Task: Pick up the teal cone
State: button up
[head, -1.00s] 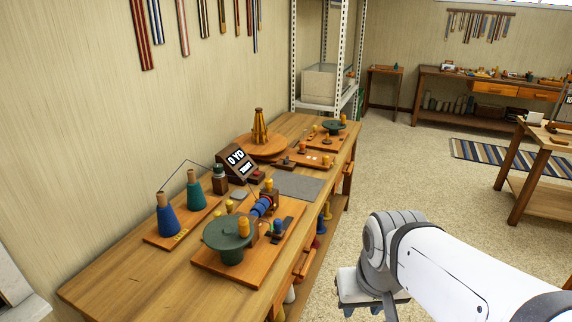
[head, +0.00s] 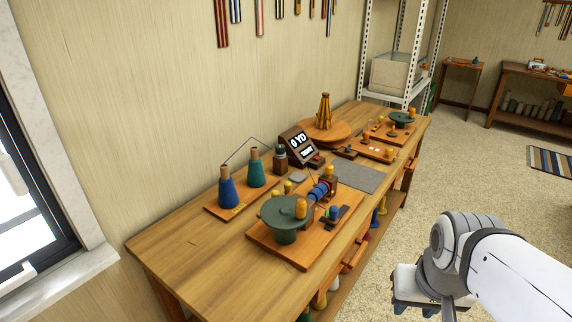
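The teal cone (head: 256,169) stands upright on a small wooden board (head: 214,209) on the workbench, in the head view left of centre. It has a tan top. A blue cone (head: 227,190) stands on the same board, to its left and nearer to me. My gripper (head: 425,304) is at the lower right, well off the bench front and far from the cone. Its fingers are mostly hidden or cut off, so I cannot tell whether it is open.
A dark green round winder (head: 285,218) on a wooden base stands in front of the cones. A display box (head: 299,147) stands behind them. The bench's left end (head: 175,243) is bare. Carpet (head: 466,180) lies open right of the bench.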

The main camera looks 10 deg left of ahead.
aim_at(256, 178)
jog(key=z, duration=1.7)
jog(key=i, duration=1.6)
jog(key=u, duration=1.7)
jog(key=k, duration=0.1)
jog(key=u, duration=1.8)
